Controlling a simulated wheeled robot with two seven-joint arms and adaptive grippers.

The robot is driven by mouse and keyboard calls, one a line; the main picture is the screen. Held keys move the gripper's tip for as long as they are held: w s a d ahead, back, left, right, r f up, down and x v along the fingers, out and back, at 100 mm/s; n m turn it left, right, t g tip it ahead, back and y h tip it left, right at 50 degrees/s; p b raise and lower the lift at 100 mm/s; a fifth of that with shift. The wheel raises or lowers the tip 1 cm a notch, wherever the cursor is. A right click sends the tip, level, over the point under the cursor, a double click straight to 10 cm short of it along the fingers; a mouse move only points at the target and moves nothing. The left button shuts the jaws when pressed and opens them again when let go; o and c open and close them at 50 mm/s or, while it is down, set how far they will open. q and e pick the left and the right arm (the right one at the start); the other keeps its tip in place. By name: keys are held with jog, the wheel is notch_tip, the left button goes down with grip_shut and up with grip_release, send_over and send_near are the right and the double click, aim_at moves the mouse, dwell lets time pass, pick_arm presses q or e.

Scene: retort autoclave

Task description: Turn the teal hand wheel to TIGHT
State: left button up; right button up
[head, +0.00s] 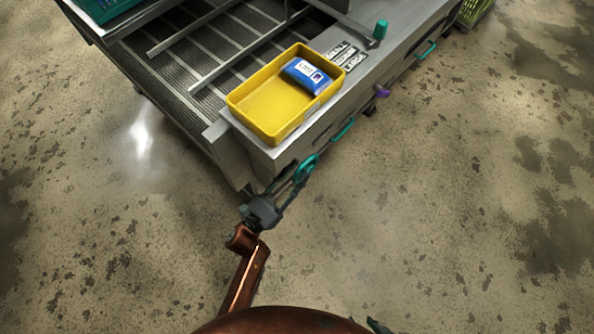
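The teal hand wheel (311,161) sits on the near end of the grey machine's front side, below the yellow tray. My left gripper (296,186) reaches up to the wheel from below, with its fingers at the wheel's lower edge. The fingers overlap the wheel in the head view, and I cannot tell whether they are closed on its rim. No TIGHT mark is readable here. A small dark part at the bottom edge, probably my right gripper (378,326), is mostly out of frame.
A yellow tray (250,119) holding a blue packet (306,75) rests on the machine's top ledge. Teal handles (343,130) and a purple knob (382,92) stick out along the front side. A teal knob (380,29) stands on top. The floor to the right is clear.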

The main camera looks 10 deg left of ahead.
pick_arm(q)
jog(key=shift+w+d+r, duration=0.1)
jog(key=shift+w+r, duration=0.05)
grip_shut()
dwell(0.4)
